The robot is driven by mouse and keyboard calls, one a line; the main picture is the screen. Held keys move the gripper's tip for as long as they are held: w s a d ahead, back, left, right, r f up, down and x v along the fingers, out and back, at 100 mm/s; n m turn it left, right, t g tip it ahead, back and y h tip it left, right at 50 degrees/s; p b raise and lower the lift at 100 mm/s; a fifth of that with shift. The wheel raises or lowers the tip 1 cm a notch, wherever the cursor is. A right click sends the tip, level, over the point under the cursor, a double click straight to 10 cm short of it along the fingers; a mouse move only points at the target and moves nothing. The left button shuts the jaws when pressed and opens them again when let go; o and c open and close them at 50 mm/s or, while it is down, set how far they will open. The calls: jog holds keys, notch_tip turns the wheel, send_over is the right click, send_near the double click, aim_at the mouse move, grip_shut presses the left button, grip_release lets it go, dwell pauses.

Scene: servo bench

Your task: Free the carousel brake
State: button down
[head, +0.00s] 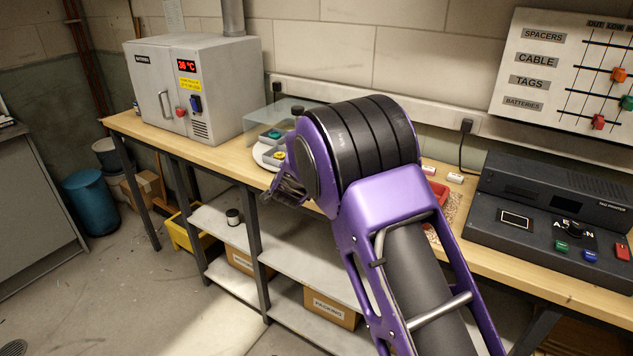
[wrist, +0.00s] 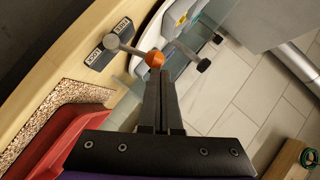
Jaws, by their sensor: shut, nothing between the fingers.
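The carousel (head: 266,156) stands on the bench in the head view, partly hidden behind my arm; part of its pale disc also shows in the wrist view (wrist: 178,22). In the wrist view the brake lever (wrist: 130,49) has a grey round end beside a dark plate marked FREE (wrist: 122,27) and LOCK (wrist: 96,55). Its other end carries an orange knob (wrist: 155,58). I cannot tell which mark the lever is set to. My gripper (wrist: 161,76) is shut and empty, its tips right by the orange knob; I cannot tell whether they touch. It also shows in the head view (head: 285,191).
A red tray (wrist: 62,140) lies beside a speckled mat near my gripper. A dark handle knob (wrist: 203,65) sticks out right of the lever. A grey oven (head: 200,88) stands left of the carousel, and a dark label printer (head: 545,215) stands at the bench's right.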

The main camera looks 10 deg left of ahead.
jog(key=shift+r+p, duration=0.5)
jog(key=shift+r, duration=0.3)
